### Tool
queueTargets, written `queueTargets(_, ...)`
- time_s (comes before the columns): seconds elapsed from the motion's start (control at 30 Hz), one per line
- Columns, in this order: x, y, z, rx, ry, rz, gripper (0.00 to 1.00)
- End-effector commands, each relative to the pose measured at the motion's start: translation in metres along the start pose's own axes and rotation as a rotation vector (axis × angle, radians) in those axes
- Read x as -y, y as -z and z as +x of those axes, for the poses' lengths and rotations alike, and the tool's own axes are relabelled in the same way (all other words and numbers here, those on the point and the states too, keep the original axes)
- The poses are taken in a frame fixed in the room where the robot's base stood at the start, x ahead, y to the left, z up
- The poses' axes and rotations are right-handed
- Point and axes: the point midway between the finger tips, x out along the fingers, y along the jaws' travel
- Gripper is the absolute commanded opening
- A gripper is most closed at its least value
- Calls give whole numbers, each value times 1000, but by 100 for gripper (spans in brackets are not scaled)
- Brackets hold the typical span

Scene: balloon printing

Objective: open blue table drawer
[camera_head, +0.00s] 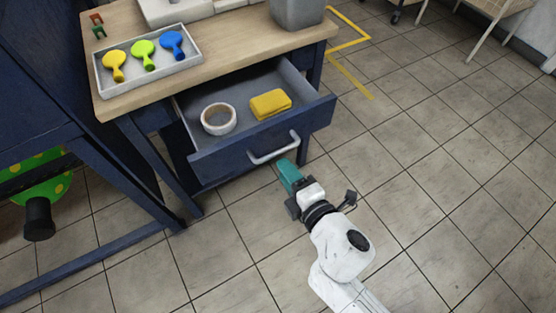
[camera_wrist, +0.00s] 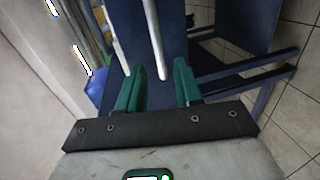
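The blue table drawer (camera_head: 318,115) is pulled out from under the wooden tabletop (camera_head: 140,62), with its inside showing. Its pale bar handle (camera_head: 274,149) runs across the drawer front. My gripper (camera_head: 288,174), with green fingers, is just in front of and below the handle in the head view. In the wrist view my gripper (camera_wrist: 159,82) has its fingers apart, and the handle (camera_wrist: 154,38) reaches down towards the gap between them. I see no grip on it.
A dark blue frame (camera_head: 100,165) stands at the left. The tiled floor (camera_head: 430,170) to the right is clear.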

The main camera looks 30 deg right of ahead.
Motion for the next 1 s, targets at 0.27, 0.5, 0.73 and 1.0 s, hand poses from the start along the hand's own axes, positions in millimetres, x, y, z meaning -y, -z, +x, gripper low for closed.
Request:
queueTargets(0.27, 1, 0, -31, 0, 0, 1, 35)
queueTargets(0.5, 0, 0, -35, 0, 0, 1, 35)
queueTargets(0.73, 0, 0, -35, 0, 0, 1, 35)
queueTargets(1.0, -2, -3, -35, 11, 4, 13, 35)
